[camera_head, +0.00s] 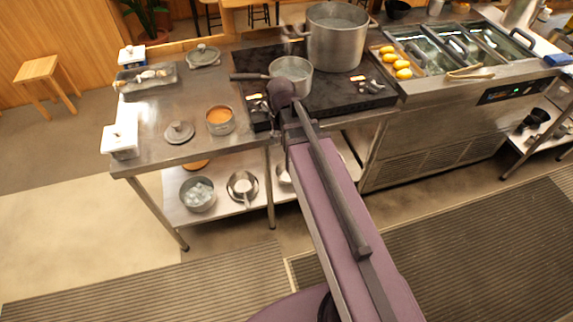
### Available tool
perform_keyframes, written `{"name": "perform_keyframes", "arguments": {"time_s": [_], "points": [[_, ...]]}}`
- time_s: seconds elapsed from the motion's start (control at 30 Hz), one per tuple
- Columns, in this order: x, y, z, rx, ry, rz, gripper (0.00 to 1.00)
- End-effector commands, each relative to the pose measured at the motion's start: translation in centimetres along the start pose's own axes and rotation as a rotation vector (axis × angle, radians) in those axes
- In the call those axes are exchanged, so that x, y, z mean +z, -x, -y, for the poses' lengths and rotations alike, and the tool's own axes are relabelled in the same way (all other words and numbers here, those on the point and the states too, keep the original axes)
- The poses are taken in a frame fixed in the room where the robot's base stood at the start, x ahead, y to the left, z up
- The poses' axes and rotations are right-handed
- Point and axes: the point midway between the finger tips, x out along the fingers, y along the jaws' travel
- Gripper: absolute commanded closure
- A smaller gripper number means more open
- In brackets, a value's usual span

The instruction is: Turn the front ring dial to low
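The black cooktop (330,95) sits on the steel counter, with a small saucepan (291,72) and a large steel pot (337,38) on it. Small pale labels show near its front edge, one at the left front corner (253,97). Black knobs (372,86) show by another label at the right. My arm reaches up to the cooktop's front left part, and its wrist covers the area just in front of the saucepan. My gripper is hidden or too small to make out there, and any dial behind it is hidden. I cannot tell whether it touches one.
A small pot with orange contents (220,120), a lid (179,132) and white containers (121,138) stand on the left counter. Lemons (397,62) and inset steel bins (440,50) lie at the right. Pans sit on the lower shelf (230,207).

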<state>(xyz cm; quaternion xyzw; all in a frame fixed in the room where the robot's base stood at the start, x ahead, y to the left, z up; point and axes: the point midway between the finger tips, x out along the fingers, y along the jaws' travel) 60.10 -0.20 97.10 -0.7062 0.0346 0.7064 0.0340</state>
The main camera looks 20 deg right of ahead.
Motion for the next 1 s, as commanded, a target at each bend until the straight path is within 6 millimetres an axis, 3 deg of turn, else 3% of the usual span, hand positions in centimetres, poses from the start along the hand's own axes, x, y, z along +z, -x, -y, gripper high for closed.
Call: {"name": "perform_keyframes", "arguments": {"time_s": [0.2,0.5,1.0], "points": [[3.0,-2.0,-0.3,0.000,0.041,0.000,0.43],[5.7,-3.5,-0.3,0.000,0.084,0.000,0.43],[6.3,-3.8,-0.4,0.000,0.098,0.000,0.43]]}}
